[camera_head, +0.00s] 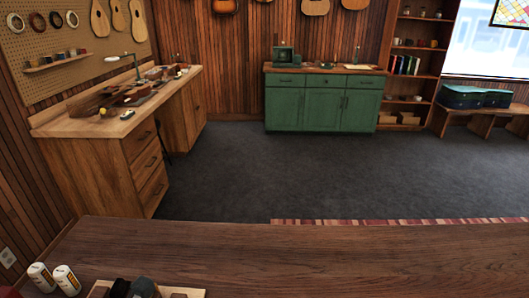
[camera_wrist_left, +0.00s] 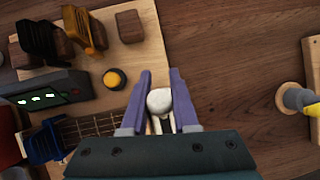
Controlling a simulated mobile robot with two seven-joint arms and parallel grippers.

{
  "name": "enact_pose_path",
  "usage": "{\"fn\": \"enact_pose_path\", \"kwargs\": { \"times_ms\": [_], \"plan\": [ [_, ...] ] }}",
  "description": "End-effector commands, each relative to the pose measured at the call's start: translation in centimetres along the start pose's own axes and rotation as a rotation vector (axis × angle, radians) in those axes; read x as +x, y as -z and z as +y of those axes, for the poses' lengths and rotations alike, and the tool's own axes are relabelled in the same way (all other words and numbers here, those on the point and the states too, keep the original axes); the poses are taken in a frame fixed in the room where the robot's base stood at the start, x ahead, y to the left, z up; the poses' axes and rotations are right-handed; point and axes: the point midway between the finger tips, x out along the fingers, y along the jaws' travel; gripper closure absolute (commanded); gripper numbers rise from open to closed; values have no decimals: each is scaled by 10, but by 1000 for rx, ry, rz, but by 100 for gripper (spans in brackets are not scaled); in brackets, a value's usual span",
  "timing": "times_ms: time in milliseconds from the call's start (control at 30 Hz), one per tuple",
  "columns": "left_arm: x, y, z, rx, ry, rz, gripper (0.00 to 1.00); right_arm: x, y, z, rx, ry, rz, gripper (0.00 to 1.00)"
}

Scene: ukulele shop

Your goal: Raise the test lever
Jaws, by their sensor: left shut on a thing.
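In the left wrist view my left gripper (camera_wrist_left: 160,88) has two purple fingers closed around a pale, round-topped knob, which looks like the test lever (camera_wrist_left: 159,101). The knob sits between the fingers; its lower part and base are mostly hidden by them and the gripper body. It lies at the right edge of a light wooden board (camera_wrist_left: 150,60). A yellow round button (camera_wrist_left: 114,79) on a dark base is just left of the fingers. Neither gripper shows in the head view, and my right gripper is not seen.
Left of the fingers are a grey device with green lights (camera_wrist_left: 45,95), a fretted neck (camera_wrist_left: 92,126), and black, orange and blue clamp-like pieces. A yellow-grey object on a wooden disc (camera_wrist_left: 290,97) stands at right. Bare brown counter (camera_head: 330,255) lies between.

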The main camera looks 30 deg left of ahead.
Motion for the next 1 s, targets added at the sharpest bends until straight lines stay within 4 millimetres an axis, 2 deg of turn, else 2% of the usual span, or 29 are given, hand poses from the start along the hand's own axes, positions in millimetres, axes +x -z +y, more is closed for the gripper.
{"fn": "enact_pose_path", "kwargs": {
  "times_ms": [433,467,700,1000],
  "plan": [
    [0,3,3,-4,-1,10,100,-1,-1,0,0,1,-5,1],
    [0,3,3,-4,-1,10,71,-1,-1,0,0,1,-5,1],
    [0,3,2,-2,0,10,44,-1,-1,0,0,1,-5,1],
    [-3,3,2,-1,1,11,42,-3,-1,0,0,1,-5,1]
  ]
}}
